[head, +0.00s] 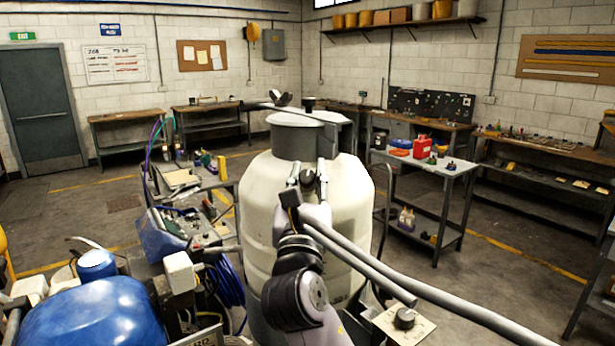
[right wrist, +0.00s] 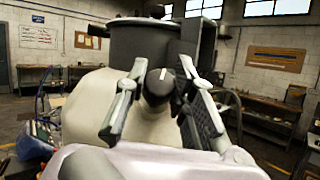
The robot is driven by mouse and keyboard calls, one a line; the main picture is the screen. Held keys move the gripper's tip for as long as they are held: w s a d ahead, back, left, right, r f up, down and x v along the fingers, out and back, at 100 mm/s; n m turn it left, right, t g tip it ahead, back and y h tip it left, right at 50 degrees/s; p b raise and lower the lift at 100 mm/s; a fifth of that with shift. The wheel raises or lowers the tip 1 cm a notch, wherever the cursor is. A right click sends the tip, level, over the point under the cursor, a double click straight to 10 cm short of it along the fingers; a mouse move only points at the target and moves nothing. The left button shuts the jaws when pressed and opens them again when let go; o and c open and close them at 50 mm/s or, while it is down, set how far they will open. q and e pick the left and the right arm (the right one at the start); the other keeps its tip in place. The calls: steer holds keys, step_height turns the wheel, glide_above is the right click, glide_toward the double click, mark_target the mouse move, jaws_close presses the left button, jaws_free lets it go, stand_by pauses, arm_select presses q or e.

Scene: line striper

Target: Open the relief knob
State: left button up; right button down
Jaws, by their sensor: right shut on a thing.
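The relief knob (right wrist: 158,90) is dark and round, with a white line on its face. In the right wrist view it sits below the grey neck of the large cream tank. My right gripper (right wrist: 164,76) has one finger on each side of the knob and is shut on it. In the head view my right gripper (head: 308,178) is at the front of the cream tank (head: 262,215), below its grey collar (head: 292,140). There the gripper hides most of the knob. My left gripper is not in view.
A grey handlebar (head: 440,298) runs from the tank front to the lower right, close to my right arm. A blue engine cover (head: 90,312) is at lower left. A small dial (head: 404,318) is at lower right. A cart with bottles (head: 430,165) stands behind, right.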

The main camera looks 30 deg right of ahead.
steer(key=shift+m+h, duration=0.3)
steer(key=shift+h, duration=0.1)
steer(key=m+g+h, duration=0.3)
steer(key=m+g, duration=0.1)
steer(key=m, duration=0.1)
steer(key=shift+a+g+h+b, duration=0.1)
steer(key=shift+g+h+b, duration=0.2)
steer(key=shift+h+b, duration=0.1)
steer(key=shift+m+g+h, duration=0.5)
steer(key=shift+m+g, duration=0.85)
steer(key=shift+m, duration=0.15)
steer(key=shift+m+g+h, duration=0.5)
steer(key=shift+m+g, duration=0.85)
steer(key=shift+m, duration=0.15)
steer(key=shift+m+g, duration=0.3)
steer(key=shift+g, duration=0.1)
steer(key=c, duration=1.3)
jaws_free()
steer(key=shift+c, duration=0.2)
steer(key=shift+r, duration=0.1)
